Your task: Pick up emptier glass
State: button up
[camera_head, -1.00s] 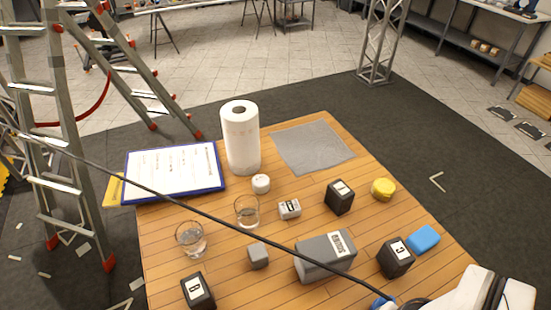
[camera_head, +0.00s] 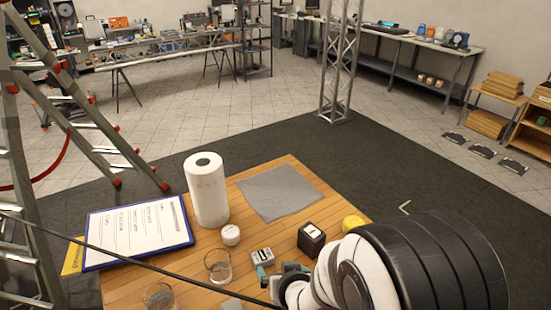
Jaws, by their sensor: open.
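Two clear glasses stand upright on the wooden table (camera_head: 262,171). One glass (camera_head: 218,266) is near the middle front; the other glass (camera_head: 159,296) is further left and cut by the bottom edge. Both seem to hold some clear liquid low down, but I cannot tell the levels apart from this angle. My gripper (camera_head: 266,283) is open, at the bottom centre, to the right of the middle glass and apart from it. My arm hides the table's front right.
A small grey-white box (camera_head: 262,257) lies close to my gripper. A dark block (camera_head: 311,238), yellow object (camera_head: 352,223), white jar (camera_head: 231,235), paper towel roll (camera_head: 207,190) and clipboard (camera_head: 138,232) stand or lie around. A grey cloth (camera_head: 278,192) lies flat at the back. A dark cable crosses the view.

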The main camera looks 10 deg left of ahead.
jog(key=a+f+n+t+y, duration=0.1)
jog(key=a+f+n+y, duration=0.1)
jog(key=a, duration=0.3)
jog(key=n+y, duration=0.3)
jog(key=y, duration=0.1)
send_near(223, 270)
jog(key=x, duration=0.5)
jog(key=shift+d+f, duration=0.1)
jog(key=shift+f, duration=0.15)
jog(key=x, duration=0.7)
jog(key=shift+w, duration=0.1)
jog(key=c, duration=1.5)
jog(key=shift+c, duration=0.2)
jog(key=shift+r, duration=0.1)
jog(key=shift+r, duration=0.85)
jog(key=w+d+r, duration=0.1)
jog(key=d+r, duration=0.8)
jog(key=d, duration=0.2)
jog(key=shift+w, duration=0.4)
